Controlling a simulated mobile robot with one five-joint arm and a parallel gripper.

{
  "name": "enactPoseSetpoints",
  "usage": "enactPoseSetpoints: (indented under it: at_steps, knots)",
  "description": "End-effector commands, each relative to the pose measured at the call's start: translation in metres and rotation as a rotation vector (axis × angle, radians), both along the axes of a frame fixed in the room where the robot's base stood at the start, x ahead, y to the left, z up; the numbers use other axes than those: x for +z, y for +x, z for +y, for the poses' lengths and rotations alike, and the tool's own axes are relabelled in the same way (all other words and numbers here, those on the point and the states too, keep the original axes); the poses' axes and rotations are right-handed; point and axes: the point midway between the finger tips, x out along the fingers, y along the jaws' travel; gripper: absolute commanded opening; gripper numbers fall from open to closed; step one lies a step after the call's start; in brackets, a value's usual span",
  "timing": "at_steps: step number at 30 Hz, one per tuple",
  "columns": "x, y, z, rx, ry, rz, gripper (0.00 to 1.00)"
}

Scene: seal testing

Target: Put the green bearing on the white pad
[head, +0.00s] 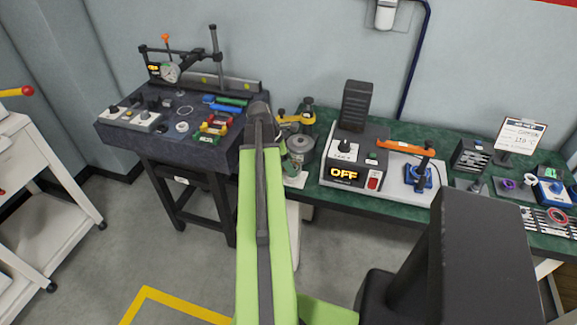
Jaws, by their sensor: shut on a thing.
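My arm reaches forward from the bottom of the head view, and its dark end with my gripper (259,112) is over the right edge of the dark table. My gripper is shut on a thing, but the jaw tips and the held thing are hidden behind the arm. I cannot make out the green bearing for certain. A small white pad (297,181) shows in part at the left end of the green bench, just right of my arm. A round grey-lidded device (300,147) stands at its back edge; whether it rests on the pad is unclear.
The dark table (112,128) at left holds a dial gauge stand (170,72), knobs and coloured blocks (213,127). On the green bench (325,193) are a device reading OFF (343,172), an orange-handled press (405,148) and a sign (520,136). A white cart (40,190) stands far left.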

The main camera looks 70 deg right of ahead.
Motion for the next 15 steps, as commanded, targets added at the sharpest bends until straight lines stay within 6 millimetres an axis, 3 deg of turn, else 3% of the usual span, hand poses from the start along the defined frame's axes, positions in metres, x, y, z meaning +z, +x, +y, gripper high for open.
enactPoseSetpoints:
  at_steps: [15]
  knots:
    - [-0.0075,-0.0006,-0.0002,-0.001,0.000,0.000,0.00]
